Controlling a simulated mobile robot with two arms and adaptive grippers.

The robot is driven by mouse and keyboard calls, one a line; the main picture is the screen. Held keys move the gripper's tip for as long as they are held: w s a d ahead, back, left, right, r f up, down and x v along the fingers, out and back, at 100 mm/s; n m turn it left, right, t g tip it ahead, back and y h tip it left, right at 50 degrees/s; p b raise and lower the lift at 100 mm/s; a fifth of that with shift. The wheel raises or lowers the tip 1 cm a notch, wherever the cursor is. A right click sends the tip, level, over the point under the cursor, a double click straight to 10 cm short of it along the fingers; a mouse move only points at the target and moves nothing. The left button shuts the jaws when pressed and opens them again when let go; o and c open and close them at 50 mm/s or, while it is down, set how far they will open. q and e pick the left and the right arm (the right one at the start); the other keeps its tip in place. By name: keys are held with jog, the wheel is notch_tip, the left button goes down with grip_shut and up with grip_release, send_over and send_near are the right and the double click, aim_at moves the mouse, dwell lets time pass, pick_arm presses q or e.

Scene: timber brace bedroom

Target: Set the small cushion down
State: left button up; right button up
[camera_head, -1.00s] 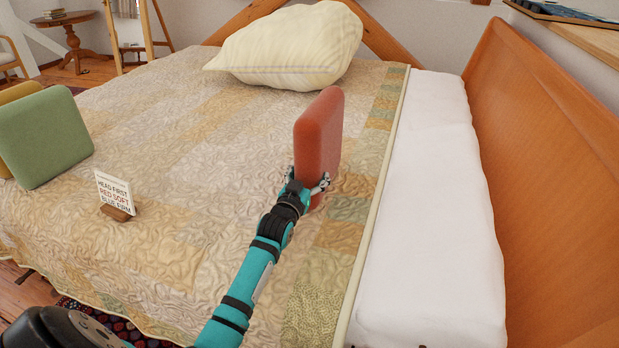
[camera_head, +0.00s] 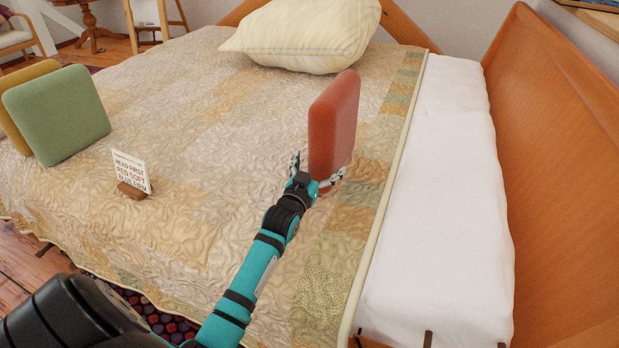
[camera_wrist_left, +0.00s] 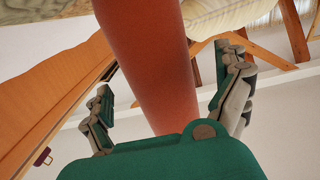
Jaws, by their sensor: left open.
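The small red cushion (camera_head: 333,122) stands upright on its edge on the quilted bed (camera_head: 240,150), right of the bed's middle. It also shows in the left wrist view (camera_wrist_left: 155,55), rising between the fingers. My left gripper (camera_head: 319,170) is at the cushion's lower near edge. Its fingers are open, one on each side of the cushion, with a visible gap on both sides in the wrist view (camera_wrist_left: 164,75). The cushion's bottom edge is partly hidden by the gripper. My right gripper is not in view.
A cream pillow (camera_head: 305,35) lies behind the cushion. Green (camera_head: 58,115) and yellow (camera_head: 22,90) cushions lean at the left. A small sign (camera_head: 130,172) stands on the quilt. A white mattress strip (camera_head: 440,200) and wooden board (camera_head: 560,160) are right. Quilt between sign and cushion is clear.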

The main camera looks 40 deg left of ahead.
pick_arm(q)
jog(key=p+v, duration=0.1)
jog(key=v, duration=0.7)
jog(key=shift+s, duration=0.35)
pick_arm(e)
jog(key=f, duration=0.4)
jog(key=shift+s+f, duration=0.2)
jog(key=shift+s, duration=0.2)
pick_arm(q)
jog(key=shift+d, duration=0.1)
